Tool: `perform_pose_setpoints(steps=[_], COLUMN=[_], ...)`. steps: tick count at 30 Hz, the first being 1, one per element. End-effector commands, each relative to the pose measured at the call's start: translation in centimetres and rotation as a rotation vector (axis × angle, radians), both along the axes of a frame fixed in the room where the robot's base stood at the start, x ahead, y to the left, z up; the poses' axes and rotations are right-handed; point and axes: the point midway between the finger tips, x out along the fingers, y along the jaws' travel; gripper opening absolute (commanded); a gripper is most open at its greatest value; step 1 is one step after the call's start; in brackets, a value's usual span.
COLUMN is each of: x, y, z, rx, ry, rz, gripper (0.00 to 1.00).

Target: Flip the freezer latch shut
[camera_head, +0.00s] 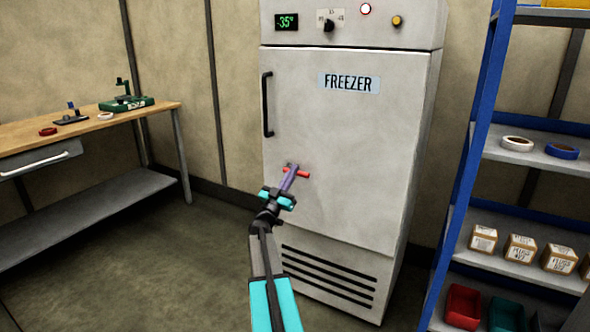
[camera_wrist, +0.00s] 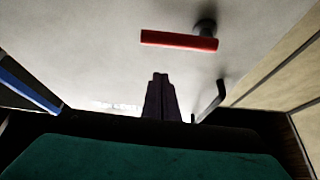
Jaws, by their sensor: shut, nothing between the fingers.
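The freezer (camera_head: 345,140) has a closed-looking white door. Its red latch bar (camera_head: 303,174) sits low on the door's left side, roughly level, partly hidden behind my gripper. In the wrist view the red latch (camera_wrist: 178,40) lies crosswise, with its dark pivot (camera_wrist: 205,27) near one end. My gripper (camera_head: 292,170) is shut and empty, its purple fingers pointing at the door beside the latch. In the wrist view the closed fingertips (camera_wrist: 160,76) show apart from the bar in the picture; the depth gap is hard to tell.
A black door handle (camera_head: 267,104) is above the latch. A wooden workbench (camera_head: 85,128) stands left. A blue-framed shelf (camera_head: 485,110) with boxes and bins stands close at right. Floor (camera_head: 150,240) is clear left of the freezer.

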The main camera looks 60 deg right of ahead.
Motion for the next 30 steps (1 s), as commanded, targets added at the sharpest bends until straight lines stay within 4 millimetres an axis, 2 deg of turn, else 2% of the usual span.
perform_pose_setpoints(steps=[3, 12, 18, 30], x=[-0.2, -0.3, -0.4, -0.3], y=[2.0, 5.4, 6.3, 6.4], z=[-1.0, -3.1, -3.6, -3.7], rx=[0.001, 0.001, -0.001, -0.001], ry=[0.001, 0.001, 0.000, 0.000], rz=[0.002, 0.002, 0.001, 0.001], gripper=[0.00, 0.00, 0.00, 0.00])
